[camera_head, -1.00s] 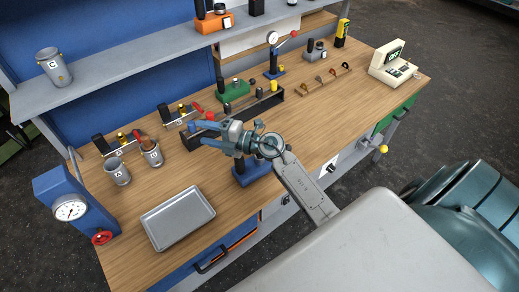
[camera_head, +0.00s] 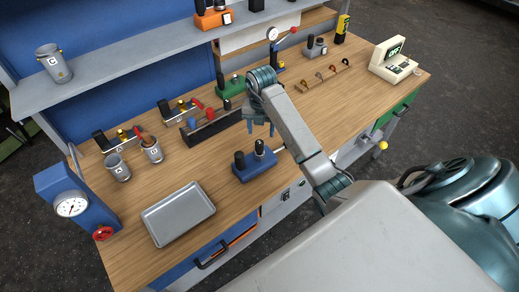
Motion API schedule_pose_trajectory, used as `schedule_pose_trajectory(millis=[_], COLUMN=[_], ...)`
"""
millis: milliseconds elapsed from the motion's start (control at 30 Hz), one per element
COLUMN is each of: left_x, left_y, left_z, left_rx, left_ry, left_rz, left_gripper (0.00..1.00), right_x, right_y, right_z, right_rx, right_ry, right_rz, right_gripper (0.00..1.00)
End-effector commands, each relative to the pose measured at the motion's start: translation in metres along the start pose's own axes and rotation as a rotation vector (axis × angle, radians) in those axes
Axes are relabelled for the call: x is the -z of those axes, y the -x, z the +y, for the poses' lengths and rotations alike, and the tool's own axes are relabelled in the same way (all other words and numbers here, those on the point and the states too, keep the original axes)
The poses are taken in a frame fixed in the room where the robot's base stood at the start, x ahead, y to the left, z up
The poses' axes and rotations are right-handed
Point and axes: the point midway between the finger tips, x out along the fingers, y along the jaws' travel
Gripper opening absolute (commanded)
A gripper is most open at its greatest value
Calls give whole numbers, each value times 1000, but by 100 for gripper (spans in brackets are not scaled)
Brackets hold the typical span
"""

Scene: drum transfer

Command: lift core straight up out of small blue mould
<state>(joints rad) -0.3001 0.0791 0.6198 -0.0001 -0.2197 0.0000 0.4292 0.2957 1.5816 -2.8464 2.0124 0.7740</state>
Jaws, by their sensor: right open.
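The small blue mould (camera_head: 256,173) is a low blue block near the front edge of the bench, in the middle. Two dark upright pieces stand on it, a left one (camera_head: 239,160) and a right one (camera_head: 259,148); which is the core I cannot tell for sure. My right gripper (camera_head: 259,130) points down, open and empty. In the picture its fingertips are just above the right dark piece, apparently apart from it. My left gripper is out of view.
A grey metal tray (camera_head: 178,214) lies left of the mould. Two grey cups marked with letters (camera_head: 117,168) (camera_head: 152,150) stand behind the tray. A long dark rack (camera_head: 212,127) is behind the mould. A blue press with a dial (camera_head: 72,205) stands far left.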

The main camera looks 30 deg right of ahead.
Motion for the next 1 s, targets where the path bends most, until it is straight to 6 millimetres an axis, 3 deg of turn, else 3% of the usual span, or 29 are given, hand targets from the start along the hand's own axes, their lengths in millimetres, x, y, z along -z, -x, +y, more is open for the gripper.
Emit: schedule_pose_trajectory(millis=[33, 200, 533, 800, 1000], left_x=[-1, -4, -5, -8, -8], left_y=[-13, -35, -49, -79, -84], left_z=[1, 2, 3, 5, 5], left_rx=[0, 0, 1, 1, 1], left_ry=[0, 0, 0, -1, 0], left_rz=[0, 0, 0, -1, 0], left_gripper=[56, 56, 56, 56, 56], right_x=[0, 0, 0, -2, -2], right_y=[-13, -35, -49, -78, -94], right_z=[0, 1, 2, 6, 6], right_rx=[0, -2, -3, -3, -2], right_ry=[1, 1, 2, 2, 1], right_rz=[0, 0, 0, -1, 0], right_gripper=[54, 54, 54, 54, 54])
